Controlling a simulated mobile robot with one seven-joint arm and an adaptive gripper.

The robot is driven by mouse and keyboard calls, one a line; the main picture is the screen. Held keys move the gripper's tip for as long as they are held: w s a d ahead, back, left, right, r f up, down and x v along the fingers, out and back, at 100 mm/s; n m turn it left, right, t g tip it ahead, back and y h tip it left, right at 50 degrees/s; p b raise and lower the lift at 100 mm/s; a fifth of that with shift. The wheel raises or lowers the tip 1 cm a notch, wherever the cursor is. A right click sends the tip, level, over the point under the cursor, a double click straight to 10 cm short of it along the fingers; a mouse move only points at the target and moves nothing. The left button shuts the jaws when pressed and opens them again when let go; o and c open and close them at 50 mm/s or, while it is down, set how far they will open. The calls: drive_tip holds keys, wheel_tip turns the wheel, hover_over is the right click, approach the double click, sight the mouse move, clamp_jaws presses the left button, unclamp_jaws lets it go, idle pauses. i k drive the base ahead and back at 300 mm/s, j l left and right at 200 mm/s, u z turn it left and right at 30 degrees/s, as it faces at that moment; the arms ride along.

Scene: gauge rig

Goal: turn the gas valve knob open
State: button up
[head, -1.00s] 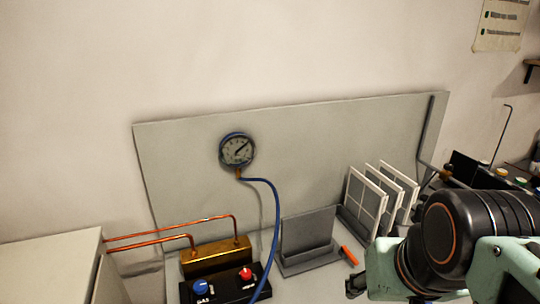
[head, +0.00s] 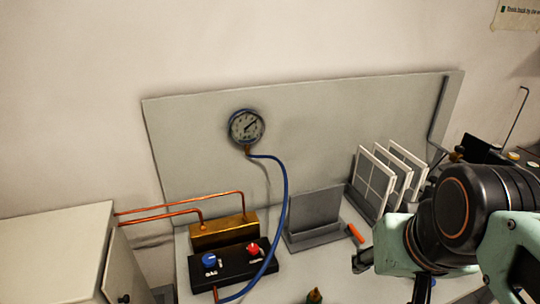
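A black valve box (head: 237,268) stands at the lower left of the bench in the head view. It carries a blue knob (head: 209,259) and a red knob (head: 253,248). White lettering in front of the blue knob is too small to read clearly now; a moment ago it looked like "GAS". My gripper (head: 361,261) is at the right, well apart from the box and both knobs. Only a dark part of its end shows, and its fingers are not clear. A round pressure gauge (head: 246,127) is on the grey back panel.
A blue hose (head: 286,196) curves from the gauge down past the box's right side. Copper pipes (head: 180,205) run to a brass block (head: 223,232) behind the box. A grey holder (head: 315,216), white framed panels (head: 375,180) and an orange item (head: 356,233) lie between box and arm.

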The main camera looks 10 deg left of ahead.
sight(208, 260)
drive_tip(key=u, duration=1.25)
drive_tip(key=z, duration=1.25)
drive_tip(key=k+j+u, duration=0.1)
drive_tip(key=j+u, duration=0.2)
drive_tip(key=u, duration=0.15)
drive_tip(key=j+u, duration=0.4)
